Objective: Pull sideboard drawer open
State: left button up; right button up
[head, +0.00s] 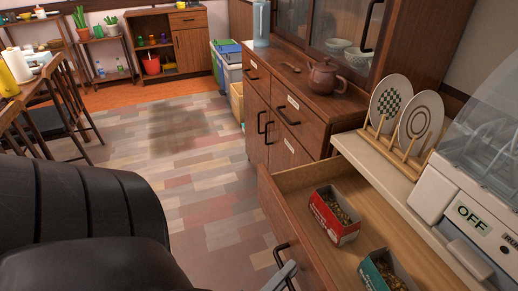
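A wooden drawer (285,228) in the lower right stands open, pulled out from below the light counter. Its dark bar handle (281,257) is on its front face. A red box (336,216) and a teal box (385,272), both with brown contents, are inside it. The grey tip of my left gripper (286,275) is at the bottom edge, close to the lower end of the handle. Most of the gripper is cut off by the frame, so I cannot tell whether it grips the handle. My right gripper is not in view.
A wooden cabinet (316,101) with a teapot (325,77) on it stands behind the drawer. The light counter (379,151) holds a plate rack (400,147) and a dish dryer (470,215) marked OFF. The tiled floor (190,160) left of the drawer is clear.

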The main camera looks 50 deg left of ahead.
pick_arm(q)
jog(key=s+f, duration=0.2)
jog(key=s, duration=1.3)
jog(key=shift+d+f, duration=0.4)
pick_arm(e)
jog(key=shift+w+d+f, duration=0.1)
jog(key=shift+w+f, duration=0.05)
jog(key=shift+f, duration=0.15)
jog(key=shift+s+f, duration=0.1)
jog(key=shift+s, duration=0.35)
